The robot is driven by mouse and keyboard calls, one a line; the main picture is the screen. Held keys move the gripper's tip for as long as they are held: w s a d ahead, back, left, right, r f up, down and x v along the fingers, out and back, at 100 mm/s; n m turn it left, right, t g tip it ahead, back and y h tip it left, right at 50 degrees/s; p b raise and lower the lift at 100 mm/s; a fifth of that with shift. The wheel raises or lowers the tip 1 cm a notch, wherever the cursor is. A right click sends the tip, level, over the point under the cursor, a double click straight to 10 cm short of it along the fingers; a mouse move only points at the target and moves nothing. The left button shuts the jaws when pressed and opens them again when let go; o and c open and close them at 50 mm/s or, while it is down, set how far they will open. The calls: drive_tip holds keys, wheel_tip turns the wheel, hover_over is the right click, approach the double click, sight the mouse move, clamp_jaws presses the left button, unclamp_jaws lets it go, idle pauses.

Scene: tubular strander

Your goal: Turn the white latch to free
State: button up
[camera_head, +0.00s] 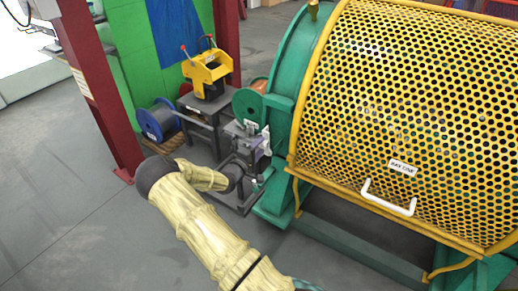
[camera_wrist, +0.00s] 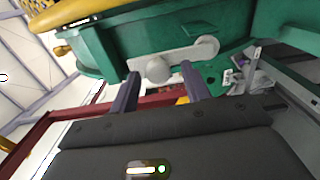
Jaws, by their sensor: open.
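The white latch (camera_wrist: 184,55) shows in the wrist view as a pale flat bar on the underside of a green machine part. My gripper (camera_wrist: 160,69) is open, with one dark finger on each side of the knob. Whether a finger touches the knob cannot be told. In the head view my arm reaches to the green frame left of the yellow guard, and I cannot make out the latch clearly there.
A yellow perforated guard (camera_head: 415,100) with a white handle (camera_head: 388,198) fills the right in the head view. A blue spool (camera_head: 158,121), a grey stand (camera_head: 207,108) with a yellow device (camera_head: 205,77), and a red post (camera_head: 100,90) stand left. The floor at left is clear.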

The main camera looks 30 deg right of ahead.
drive_tip(key=v, duration=1.7)
drive_tip(key=shift+p, duration=0.45)
